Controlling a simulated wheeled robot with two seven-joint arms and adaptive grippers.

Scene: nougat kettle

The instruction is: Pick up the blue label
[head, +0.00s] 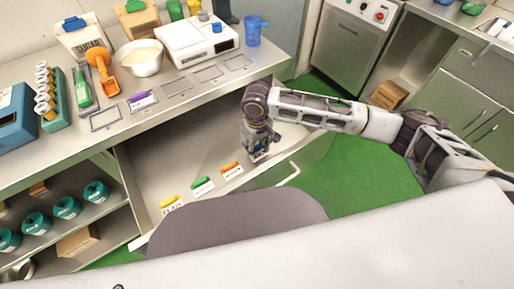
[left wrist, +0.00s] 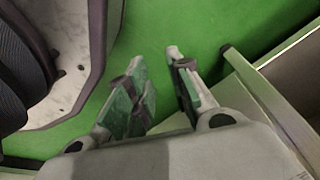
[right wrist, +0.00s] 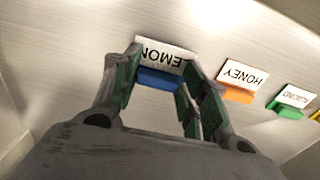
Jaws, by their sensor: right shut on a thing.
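The blue label (right wrist: 158,80), a blue block with a white card reading "LEMON", is between the fingers of my right gripper (right wrist: 162,65) in the right wrist view. My right gripper (head: 258,155) reaches down into the open drawer (head: 150,165) at its right end and is shut on the label. In the head view the gripper mostly hides the label. My left gripper (left wrist: 155,60) shows only in the left wrist view, with its fingers apart and empty over the green floor.
Orange (head: 231,168), green (head: 202,185) and yellow (head: 171,203) labels lie in the drawer left of my right gripper. On the counter are a purple label (head: 142,99), empty frames (head: 176,87), a bowl (head: 140,58), a scale (head: 196,41) and a blue cup (head: 253,31).

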